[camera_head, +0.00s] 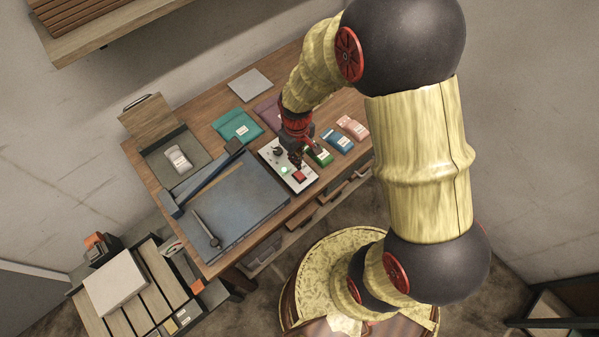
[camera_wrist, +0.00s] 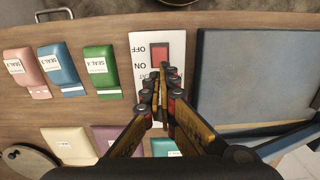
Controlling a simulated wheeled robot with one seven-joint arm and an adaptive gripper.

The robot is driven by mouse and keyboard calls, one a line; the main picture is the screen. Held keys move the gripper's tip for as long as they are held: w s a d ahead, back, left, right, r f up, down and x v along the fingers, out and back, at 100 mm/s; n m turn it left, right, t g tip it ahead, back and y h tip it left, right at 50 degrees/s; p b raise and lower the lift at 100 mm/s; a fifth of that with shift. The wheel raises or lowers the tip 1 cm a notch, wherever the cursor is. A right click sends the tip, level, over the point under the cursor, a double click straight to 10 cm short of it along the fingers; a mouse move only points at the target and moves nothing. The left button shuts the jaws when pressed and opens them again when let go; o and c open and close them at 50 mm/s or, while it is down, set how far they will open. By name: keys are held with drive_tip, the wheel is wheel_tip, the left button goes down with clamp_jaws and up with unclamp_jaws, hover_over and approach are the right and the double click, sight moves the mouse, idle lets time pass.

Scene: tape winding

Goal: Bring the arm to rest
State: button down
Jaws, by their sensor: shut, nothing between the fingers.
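My gripper (camera_head: 296,158) hangs over the control panel (camera_head: 267,156) on the wooden table. In the wrist view my gripper (camera_wrist: 164,78) is shut and empty, its fingertips at the lower edge of the red switch (camera_wrist: 159,49) marked ON and OFF. I cannot tell whether the tips touch the switch. In the head view the red switch (camera_head: 300,176) is at the panel's near end, and a green light (camera_head: 285,170) shows beside it. My arm reaches in from the right, bent over the table.
Green, blue and pink seal packets (camera_head: 340,139) lie right of the panel. A teal packet (camera_head: 238,127) lies behind it. A blue-grey board (camera_head: 235,205) with a dark tool (camera_head: 206,229) lies left. An open box (camera_head: 172,146) holds a pale object. A slatted cart (camera_head: 150,275) stands at lower left.

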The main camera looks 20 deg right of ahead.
drive_tip(key=shift+r, duration=0.3)
idle(0.4)
drive_tip(key=s+r+m+t+b, duration=0.1)
drive_tip(key=s+r+t+b, duration=0.1)
drive_tip(key=s+r+b, duration=0.2)
drive_tip(key=s+r+m+t+b, duration=0.2)
drive_tip(key=s+r+b, duration=0.3)
drive_tip(key=s+r, duration=0.5)
wheel_tip(320, 180, up, 7)
drive_tip(key=shift+r+m+t, duration=0.2)
drive_tip(key=shift+m+t, duration=0.1)
drive_tip(key=shift+t, duration=0.5)
drive_tip(key=shift+r, duration=0.25)
